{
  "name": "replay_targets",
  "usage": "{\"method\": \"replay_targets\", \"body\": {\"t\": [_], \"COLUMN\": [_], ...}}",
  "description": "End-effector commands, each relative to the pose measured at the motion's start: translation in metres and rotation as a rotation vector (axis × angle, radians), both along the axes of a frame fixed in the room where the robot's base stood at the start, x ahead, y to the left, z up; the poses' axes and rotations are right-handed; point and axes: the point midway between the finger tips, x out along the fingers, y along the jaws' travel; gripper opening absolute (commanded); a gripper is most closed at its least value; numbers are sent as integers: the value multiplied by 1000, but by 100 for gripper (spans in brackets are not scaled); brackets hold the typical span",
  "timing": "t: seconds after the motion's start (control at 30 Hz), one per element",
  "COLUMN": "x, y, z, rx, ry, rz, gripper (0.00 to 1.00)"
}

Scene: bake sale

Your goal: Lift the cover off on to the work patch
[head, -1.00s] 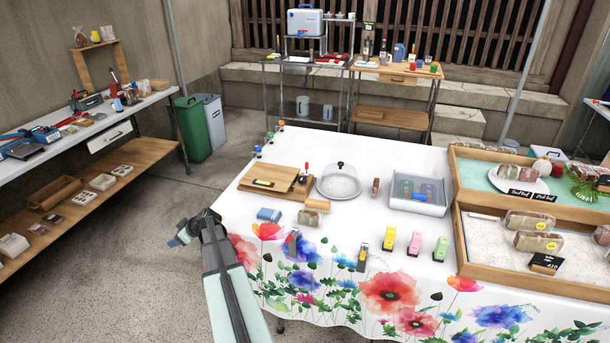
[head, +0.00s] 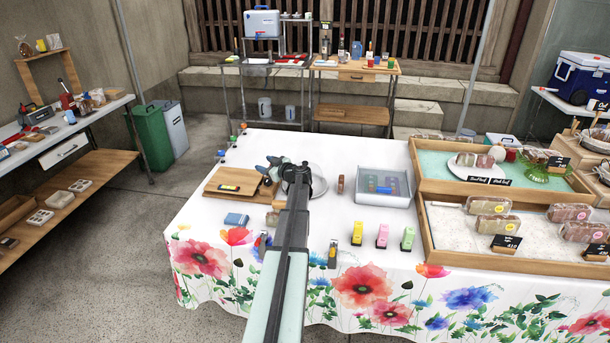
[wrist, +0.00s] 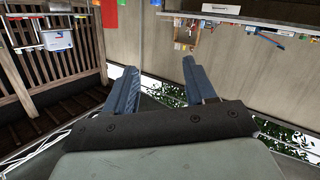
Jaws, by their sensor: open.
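The clear domed cover (head: 320,183) is on the white tablecloth in the head view, right of the wooden board. My gripper and forearm hide most of it, including its top, and only its right side shows. My gripper (head: 274,168) is in front of the cover's left side in the picture. I cannot tell its height above the cover or whether it touches. In the wrist view my gripper (wrist: 159,63) is open, with nothing between its fingers. The wrist view shows no cover. I cannot make out a marked work patch.
The wooden board (head: 218,187) lies left of the cover. A clear bin (head: 384,200) stands to the right, with a small brown item (head: 340,184) between. Yellow, pink and green items (head: 382,236) line the front. Wooden trays (head: 432,240) of wrapped goods fill the right side.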

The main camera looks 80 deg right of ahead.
Motion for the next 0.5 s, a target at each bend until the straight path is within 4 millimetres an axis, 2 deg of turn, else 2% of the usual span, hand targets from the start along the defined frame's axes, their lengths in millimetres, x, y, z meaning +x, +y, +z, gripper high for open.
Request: {"method": "replay_targets", "body": {"t": [0.03, 0.2, 0.33, 0.4, 0.5], "x": [-31, -113, -158, -174, -186], "y": [-12, -34, -39, -40, -39], "z": [1, 1, -12, -22, -29], "rx": [-6, -23, 15, 46, 78], "ry": [-17, -81, -166, -219, -270], "rz": [-33, -116, -171, -193, -210], "gripper": [55, 55, 55, 55, 55]}}
